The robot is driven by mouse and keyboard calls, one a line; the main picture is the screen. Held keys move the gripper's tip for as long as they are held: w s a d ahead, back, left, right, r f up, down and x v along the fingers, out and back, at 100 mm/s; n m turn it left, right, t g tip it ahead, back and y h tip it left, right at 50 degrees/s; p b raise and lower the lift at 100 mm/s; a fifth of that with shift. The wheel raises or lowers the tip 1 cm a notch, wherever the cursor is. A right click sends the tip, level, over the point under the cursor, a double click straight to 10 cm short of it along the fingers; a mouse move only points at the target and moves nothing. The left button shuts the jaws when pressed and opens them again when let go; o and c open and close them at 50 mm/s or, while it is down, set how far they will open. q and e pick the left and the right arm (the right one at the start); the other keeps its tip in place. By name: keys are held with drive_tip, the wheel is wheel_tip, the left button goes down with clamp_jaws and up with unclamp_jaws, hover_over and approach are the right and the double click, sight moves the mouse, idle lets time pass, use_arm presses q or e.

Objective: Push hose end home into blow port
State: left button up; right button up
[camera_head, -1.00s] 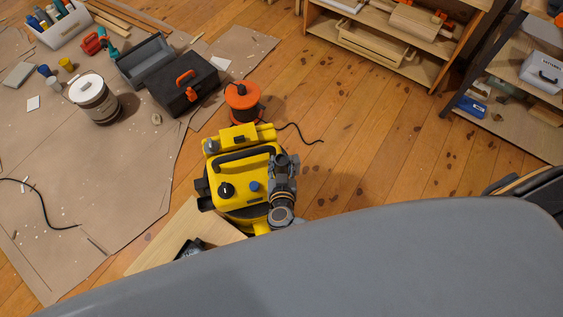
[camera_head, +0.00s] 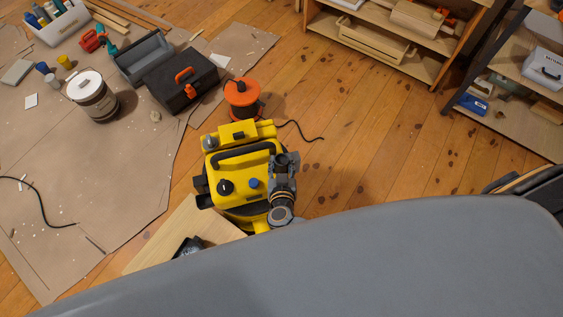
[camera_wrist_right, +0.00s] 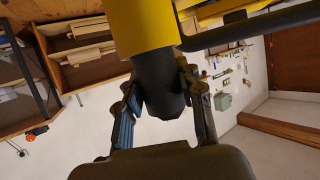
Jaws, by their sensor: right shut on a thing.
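The yellow shop vacuum (camera_head: 240,185) stands on the wood floor in the middle of the head view, with a black handle and knobs on top. My right gripper (camera_head: 284,175) is at its right side. In the right wrist view, my right gripper (camera_wrist_right: 160,105) is shut on a dark round hose end (camera_wrist_right: 158,80). The hose end's upper part meets a yellow cylindrical part (camera_wrist_right: 142,25). I cannot tell how deep it sits, and the blow port's mouth is hidden. My left gripper does not show.
An orange-topped container (camera_head: 242,95) with a black cord stands behind the vacuum. A black toolbox (camera_head: 183,82) and a paint can (camera_head: 95,95) are on the dropcloth (camera_head: 130,160). A wooden board (camera_head: 190,225) lies front left. Open floor (camera_head: 370,140) is to the right, before the shelves (camera_head: 395,55).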

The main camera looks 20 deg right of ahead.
drive_tip(key=shift+f, duration=0.3)
drive_tip(key=shift+f+b, duration=0.35)
drive_tip(key=o, duration=1.2)
drive_tip(key=shift+o, duration=0.2)
drive_tip(key=shift+r, duration=0.1)
drive_tip(key=shift+s, duration=0.15)
drive_tip(key=v, duration=1.1)
drive_tip(key=shift+s+r, duration=0.25)
drive_tip(key=shift+s, duration=0.1)
drive_tip(key=shift+a, duration=0.1)
